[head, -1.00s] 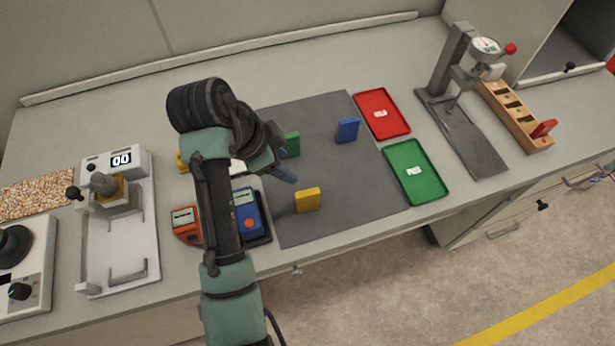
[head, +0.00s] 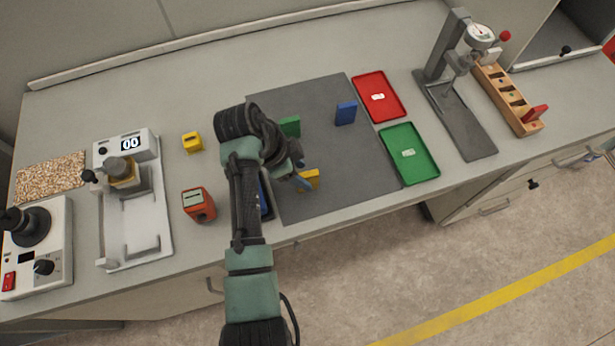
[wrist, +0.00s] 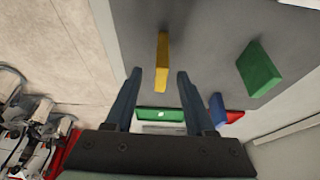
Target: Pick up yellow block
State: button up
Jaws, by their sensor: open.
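The yellow block (head: 309,179) stands on the dark grey mat (head: 340,187) near its front edge; my gripper partly covers it in the head view. In the wrist view the yellow block (wrist: 162,62) shows as a narrow upright shape between the lines of the two fingers, beyond their tips. My gripper (head: 302,182) is open and empty, close beside the block; its two fingers also show in the wrist view (wrist: 158,75). I cannot tell whether a finger touches the block.
A green block (head: 290,126) and a blue block (head: 346,113) stand on the mat. Red (head: 379,97) and green (head: 410,154) trays lie to the right, by a gauge stand (head: 455,95). An orange device (head: 198,204) and a yellow item (head: 192,142) are left of my arm.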

aim_at(304, 175)
jog(key=shift+p+x, duration=0.3)
jog(key=shift+x, duration=1.75)
grip_shut()
